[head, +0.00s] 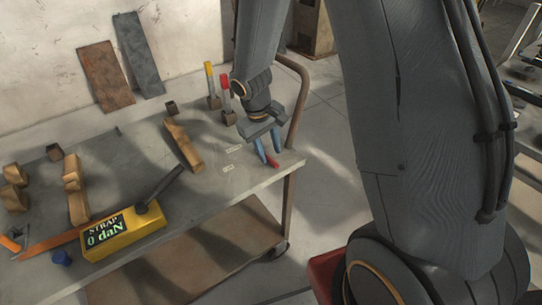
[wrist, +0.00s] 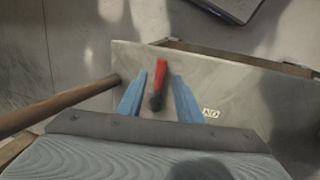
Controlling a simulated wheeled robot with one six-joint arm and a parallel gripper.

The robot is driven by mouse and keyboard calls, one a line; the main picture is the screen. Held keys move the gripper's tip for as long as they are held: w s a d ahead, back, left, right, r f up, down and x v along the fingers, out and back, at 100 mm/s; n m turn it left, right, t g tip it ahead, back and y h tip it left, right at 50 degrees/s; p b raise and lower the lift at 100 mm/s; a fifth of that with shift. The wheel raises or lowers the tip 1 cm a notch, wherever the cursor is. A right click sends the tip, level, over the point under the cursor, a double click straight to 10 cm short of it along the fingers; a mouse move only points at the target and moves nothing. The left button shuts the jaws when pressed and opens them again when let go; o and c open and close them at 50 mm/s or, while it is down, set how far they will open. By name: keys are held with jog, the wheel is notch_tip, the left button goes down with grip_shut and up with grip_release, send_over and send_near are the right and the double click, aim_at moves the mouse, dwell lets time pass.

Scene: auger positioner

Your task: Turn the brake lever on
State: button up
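A lever with a red handle (wrist: 161,67) and a dark base lies between my fingers in the wrist view; I take it for the brake lever. Its red part (head: 272,161) shows near the right end of the bench in the head view, partly hidden by my gripper. My gripper (head: 267,156) points down over it, with its blue fingers apart. In the wrist view my gripper (wrist: 158,88) has a finger on each side of the lever, with visible gaps. A small label (wrist: 211,113), apparently "ON", is to the lever's right.
The bench (head: 110,160) holds a yellow STRAP box (head: 122,232) reading 0 daN, with a black handle. Upright yellow-topped (head: 210,84) and red-topped (head: 225,92) levers stand behind my gripper. Wooden pieces (head: 184,146) lie left. A brown rail (head: 299,100) rises close on the right.

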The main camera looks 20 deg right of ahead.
aim_at(272, 160)
jog(key=shift+w+d+f, duration=0.1)
jog(key=shift+d+f, duration=0.05)
jog(key=shift+f, duration=0.65)
jog(key=shift+d+f, duration=0.15)
jog(key=shift+f, duration=0.6)
grip_shut()
